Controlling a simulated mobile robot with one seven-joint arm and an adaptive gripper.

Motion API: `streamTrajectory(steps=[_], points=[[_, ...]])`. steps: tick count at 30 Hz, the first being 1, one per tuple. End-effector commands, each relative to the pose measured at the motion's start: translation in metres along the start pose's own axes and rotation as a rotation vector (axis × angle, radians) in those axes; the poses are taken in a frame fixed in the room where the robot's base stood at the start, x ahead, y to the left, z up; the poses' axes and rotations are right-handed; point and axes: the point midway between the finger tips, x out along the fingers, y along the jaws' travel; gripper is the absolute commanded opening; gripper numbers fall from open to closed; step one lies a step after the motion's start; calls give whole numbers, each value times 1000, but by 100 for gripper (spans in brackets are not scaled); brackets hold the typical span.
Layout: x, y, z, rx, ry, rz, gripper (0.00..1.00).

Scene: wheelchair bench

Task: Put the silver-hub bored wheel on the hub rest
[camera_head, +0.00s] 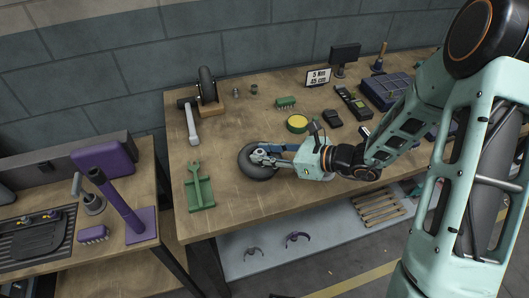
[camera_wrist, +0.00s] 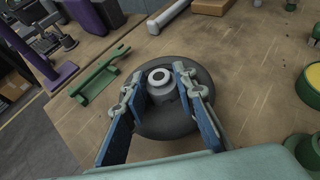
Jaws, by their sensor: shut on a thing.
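The silver-hub wheel (camera_head: 248,168) has a dark tyre and lies flat near the bench's front edge; I cannot tell whether it touches the wood. In the wrist view the tyre (camera_wrist: 165,125) shows below the silver hub (camera_wrist: 160,79), which has a bore in its top. My gripper (camera_head: 264,156) is shut on the hub, with a blue-padded finger on each side in the wrist view (camera_wrist: 158,86). No part is clearly the hub rest. A green holder (camera_head: 201,193) lies left of the wheel; a wooden block (camera_head: 211,108) at the back bears an upright dark wheel (camera_head: 207,84).
A grey-handled tool (camera_head: 192,122) lies behind the wheel. A yellow-topped green tin (camera_head: 297,123), a green brush (camera_head: 286,102) and a blue case (camera_head: 388,91) stand farther back. A purple post (camera_head: 123,205) stands on the left side table. The bench between holder and wheel is clear.

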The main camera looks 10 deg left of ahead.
Motion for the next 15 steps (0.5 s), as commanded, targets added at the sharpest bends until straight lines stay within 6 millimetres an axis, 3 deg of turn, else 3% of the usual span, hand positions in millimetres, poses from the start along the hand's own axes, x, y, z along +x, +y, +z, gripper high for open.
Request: streamTrajectory(steps=[9,10,15], points=[[3,0,-6,-1,-2,0,0],[2,0,-5,-1,-2,0,29],[2,0,-5,-1,-1,0,46]])
